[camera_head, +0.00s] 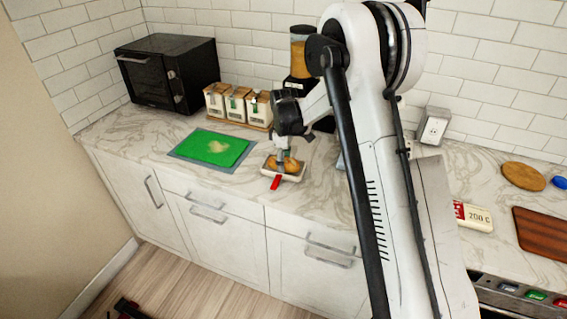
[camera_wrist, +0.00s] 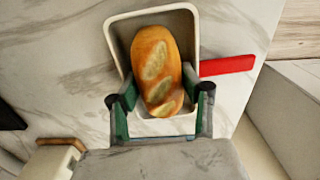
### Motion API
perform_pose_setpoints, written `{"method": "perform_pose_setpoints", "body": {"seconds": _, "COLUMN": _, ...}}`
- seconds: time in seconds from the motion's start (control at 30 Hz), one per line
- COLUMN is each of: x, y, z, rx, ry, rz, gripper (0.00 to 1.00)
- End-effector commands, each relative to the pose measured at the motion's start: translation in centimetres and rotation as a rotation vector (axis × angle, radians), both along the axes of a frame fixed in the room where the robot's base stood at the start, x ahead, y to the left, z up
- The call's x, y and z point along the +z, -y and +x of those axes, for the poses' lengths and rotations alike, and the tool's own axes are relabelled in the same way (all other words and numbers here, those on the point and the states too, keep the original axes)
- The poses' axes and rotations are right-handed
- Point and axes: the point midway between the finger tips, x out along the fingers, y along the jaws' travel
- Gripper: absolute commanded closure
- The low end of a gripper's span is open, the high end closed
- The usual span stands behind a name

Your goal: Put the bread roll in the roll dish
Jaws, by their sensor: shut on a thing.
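The bread roll (camera_wrist: 156,68) is golden brown with pale scored patches. In the wrist view it lies within the outline of the roll dish (camera_wrist: 117,38), a white rounded rectangular dish with a red tab (camera_wrist: 227,65) at one side. My gripper (camera_wrist: 160,101) is shut on the near end of the roll, one finger on each side. In the head view my gripper (camera_head: 284,158) points down at the roll (camera_head: 291,165) over the dish (camera_head: 268,171) on the marble counter. I cannot tell whether the roll touches the dish floor.
A green board on a grey mat (camera_head: 212,148) lies left of the dish. Several white canisters (camera_head: 237,104), a blender (camera_head: 301,55) and a black microwave (camera_head: 168,72) stand behind. The counter's front edge is close to the dish.

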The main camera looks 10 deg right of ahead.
Motion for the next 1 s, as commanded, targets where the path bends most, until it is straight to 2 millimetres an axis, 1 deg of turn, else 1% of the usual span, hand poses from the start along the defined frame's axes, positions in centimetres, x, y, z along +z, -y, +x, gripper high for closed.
{"method": "perform_pose_setpoints", "body": {"seconds": 0.1, "x": -0.72, "y": -0.02, "z": -0.02, "rx": 0.000, "ry": 0.000, "rz": 0.000, "gripper": 0.82}}
{"method": "perform_pose_setpoints", "body": {"seconds": 0.3, "x": -0.76, "y": -0.02, "z": -0.03, "rx": 0.000, "ry": 0.000, "rz": 0.000, "gripper": 0.82}}
{"method": "perform_pose_setpoints", "body": {"seconds": 0.47, "x": -1.17, "y": -0.02, "z": -0.03, "rx": 0.000, "ry": 0.000, "rz": 0.000, "gripper": 0.82}}
{"method": "perform_pose_setpoints", "body": {"seconds": 0.5, "x": -1.10, "y": -0.03, "z": -0.02, "rx": 0.000, "ry": 0.000, "rz": 0.000, "gripper": 0.56}}
{"method": "perform_pose_setpoints", "body": {"seconds": 0.53, "x": -1.06, "y": -0.03, "z": -0.03, "rx": 0.000, "ry": 0.000, "rz": 0.000, "gripper": 0.52}}
{"method": "perform_pose_setpoints", "body": {"seconds": 1.0, "x": -1.02, "y": -0.02, "z": -0.03, "rx": 0.000, "ry": 0.000, "rz": 0.000, "gripper": 0.52}}
